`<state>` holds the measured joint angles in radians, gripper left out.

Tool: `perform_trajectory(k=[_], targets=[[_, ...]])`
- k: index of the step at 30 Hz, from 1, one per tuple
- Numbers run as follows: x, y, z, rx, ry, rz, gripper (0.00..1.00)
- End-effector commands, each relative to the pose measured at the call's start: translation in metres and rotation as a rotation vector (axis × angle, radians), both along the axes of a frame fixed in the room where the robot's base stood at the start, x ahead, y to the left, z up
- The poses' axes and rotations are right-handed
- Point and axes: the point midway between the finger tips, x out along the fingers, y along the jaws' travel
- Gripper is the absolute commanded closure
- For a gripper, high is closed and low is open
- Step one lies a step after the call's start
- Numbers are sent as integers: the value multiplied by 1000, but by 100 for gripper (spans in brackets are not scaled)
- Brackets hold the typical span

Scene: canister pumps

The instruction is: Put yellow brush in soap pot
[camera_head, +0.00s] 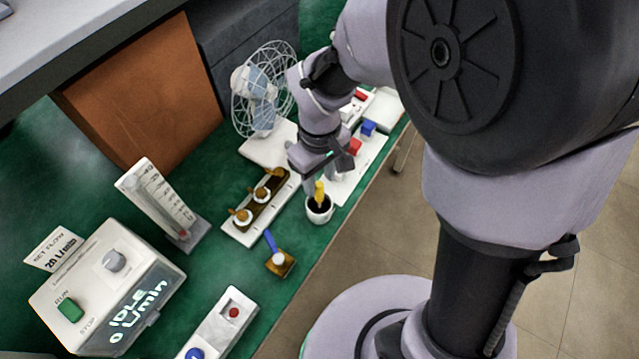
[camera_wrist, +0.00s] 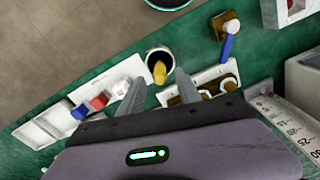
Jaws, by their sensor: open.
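The yellow brush (camera_head: 319,192) stands in a small white pot with a dark inside (camera_head: 319,213), the likely soap pot, near the front edge of the green bench. In the wrist view the brush (camera_wrist: 159,72) pokes up from the pot (camera_wrist: 165,52) and leans slightly. My gripper (camera_head: 315,172) is just above and behind the pot. In the wrist view my gripper (camera_wrist: 158,84) is open, with one finger on each side of the brush and no visible contact. The brush's lower end is hidden inside the pot.
A holder with brown knobs (camera_head: 258,203) is left of the pot. A blue-handled tool on a brown block (camera_head: 279,262) lies nearer. A white panel with red and blue blocks (camera_head: 360,155) and a caged fan (camera_head: 263,88) are behind. A flow-controller box (camera_head: 105,290) is at left.

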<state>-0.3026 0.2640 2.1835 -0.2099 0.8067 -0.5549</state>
Motion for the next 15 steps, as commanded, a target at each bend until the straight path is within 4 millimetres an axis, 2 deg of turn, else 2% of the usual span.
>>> perform_trajectory(k=[1, 3, 8, 9, 11, 15], targets=[[1, 0, 19, 1, -3, 0, 59], [1, 0, 33, 1, -3, 1, 59], [-1, -1, 52, 5, -8, -13, 59], [-2, -4, 62, 15, -24, -47, 59], [-10, -14, 85, 47, -69, -149, 59], [-49, -45, 149, 184, -215, -524, 59]])
